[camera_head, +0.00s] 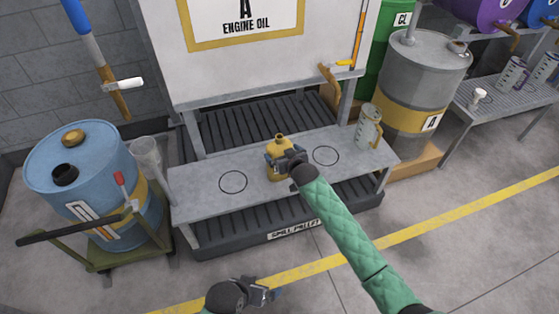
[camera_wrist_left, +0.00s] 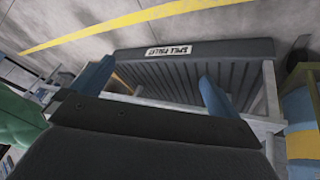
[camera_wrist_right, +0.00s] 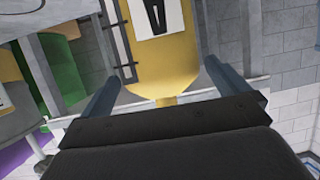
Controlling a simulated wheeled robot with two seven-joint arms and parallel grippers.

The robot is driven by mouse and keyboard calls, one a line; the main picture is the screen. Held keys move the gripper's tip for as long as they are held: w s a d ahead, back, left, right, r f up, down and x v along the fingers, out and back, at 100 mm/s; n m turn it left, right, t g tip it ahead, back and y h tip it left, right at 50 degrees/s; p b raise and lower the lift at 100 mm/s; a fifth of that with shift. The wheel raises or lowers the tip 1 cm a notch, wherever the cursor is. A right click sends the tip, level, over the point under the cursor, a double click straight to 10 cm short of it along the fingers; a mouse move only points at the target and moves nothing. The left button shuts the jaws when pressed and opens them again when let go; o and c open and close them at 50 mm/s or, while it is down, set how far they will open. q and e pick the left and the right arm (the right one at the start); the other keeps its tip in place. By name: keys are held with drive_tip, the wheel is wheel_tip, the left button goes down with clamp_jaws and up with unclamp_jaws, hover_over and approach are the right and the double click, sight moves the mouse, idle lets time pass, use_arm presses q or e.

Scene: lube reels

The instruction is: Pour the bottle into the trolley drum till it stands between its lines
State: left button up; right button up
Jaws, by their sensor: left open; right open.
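The yellow bottle (camera_head: 280,174) stands upright on the grey bench, between two dark circles. It fills the middle of the right wrist view (camera_wrist_right: 163,60), showing a white label with a black letter. My right gripper (camera_head: 278,158) is at the bottle, its open fingers on either side with visible gaps. My left gripper (camera_head: 264,292) is open and empty, low in front of the bench.
The grey bench (camera_head: 205,195) stands above a dark spill pallet (camera_head: 225,240). A labelled jug (camera_head: 368,127) stands at its right end. A grey drum (camera_head: 418,75) stands behind right. The floor in front is clear.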

drive_tip(key=shift+r+p+x, duration=0.15)
drive_tip(key=shift+p+x, duration=0.05)
drive_tip(key=shift+x, duration=1.2)
drive_tip(key=shift+r+p+x, duration=0.15)
drive_tip(key=shift+r+x, duration=0.05)
drive_tip(key=shift+x, duration=1.25)
use_arm(q)
drive_tip(key=r, duration=0.3)
drive_tip(key=shift+s+a+r, duration=0.2)
drive_tip(key=shift+s, duration=0.05)
use_arm(e)
drive_tip(key=shift+w, duration=0.15)
